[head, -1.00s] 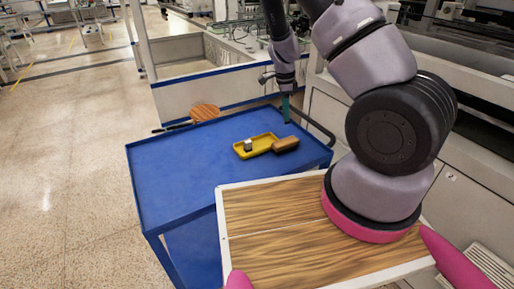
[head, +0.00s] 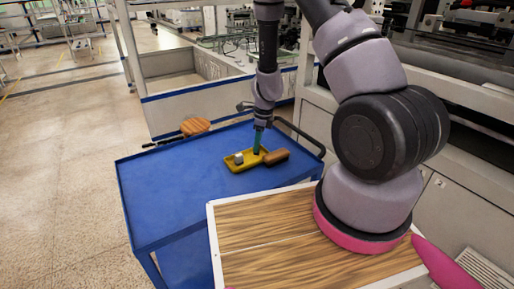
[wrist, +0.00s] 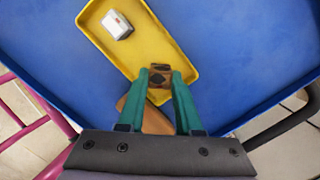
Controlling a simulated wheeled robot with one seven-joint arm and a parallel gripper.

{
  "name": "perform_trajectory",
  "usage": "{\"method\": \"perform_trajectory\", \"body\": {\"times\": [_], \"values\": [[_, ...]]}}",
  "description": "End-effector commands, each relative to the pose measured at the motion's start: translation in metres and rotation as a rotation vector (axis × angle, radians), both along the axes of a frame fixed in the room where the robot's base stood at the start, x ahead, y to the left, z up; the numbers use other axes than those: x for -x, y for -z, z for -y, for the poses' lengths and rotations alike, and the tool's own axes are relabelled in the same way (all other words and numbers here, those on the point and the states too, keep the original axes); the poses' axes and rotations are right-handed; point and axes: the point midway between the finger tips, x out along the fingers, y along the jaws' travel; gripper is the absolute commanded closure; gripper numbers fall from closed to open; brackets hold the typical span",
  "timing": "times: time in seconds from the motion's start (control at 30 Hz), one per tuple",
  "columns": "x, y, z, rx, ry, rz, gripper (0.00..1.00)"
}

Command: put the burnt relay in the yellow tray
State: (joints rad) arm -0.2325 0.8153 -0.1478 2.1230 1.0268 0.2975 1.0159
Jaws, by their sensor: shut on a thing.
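The yellow tray (head: 233,168) lies on the blue cart top, and it fills the upper middle of the wrist view (wrist: 166,45). My gripper (head: 257,151) points down over the tray's right part. In the wrist view its green fingers (wrist: 160,80) are shut on a small brown, dark-marked block, the burnt relay (wrist: 160,68). The relay is over the tray's near end; I cannot tell whether it touches the tray floor. A small white-and-grey block (wrist: 117,24) sits in the tray's far end.
A brown block (head: 276,156) lies beside the tray's right end, partly hidden behind my fingers in the wrist view (wrist: 155,120). A round wooden paddle-like thing (head: 196,126) lies at the cart's back edge. The blue cart top (head: 170,190) is clear at left and front.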

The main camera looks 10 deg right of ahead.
Motion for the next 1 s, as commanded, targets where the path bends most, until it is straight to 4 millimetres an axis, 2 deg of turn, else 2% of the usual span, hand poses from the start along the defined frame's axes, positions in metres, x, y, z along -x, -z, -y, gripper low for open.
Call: {"method": "perform_trajectory", "body": {"times": [0.1,0.33,0.37,0.4,0.43,0.8,0.87,1.0], "values": [[0.000,0.015,0.000,-0.001,0.002,-0.001,1.00],[0.000,0.017,0.000,0.001,-0.001,0.001,1.00],[0.000,0.017,0.000,0.000,-0.001,0.000,0.63],[0.000,0.017,0.000,0.000,-0.001,0.000,0.47],[0.000,0.017,0.000,0.000,-0.001,0.000,0.37],[0.000,0.014,0.000,0.001,-0.002,0.001,0.37],[0.000,0.008,0.001,0.000,-0.003,0.003,0.37],[0.001,-0.015,0.003,0.000,-0.004,0.005,0.37]]}}
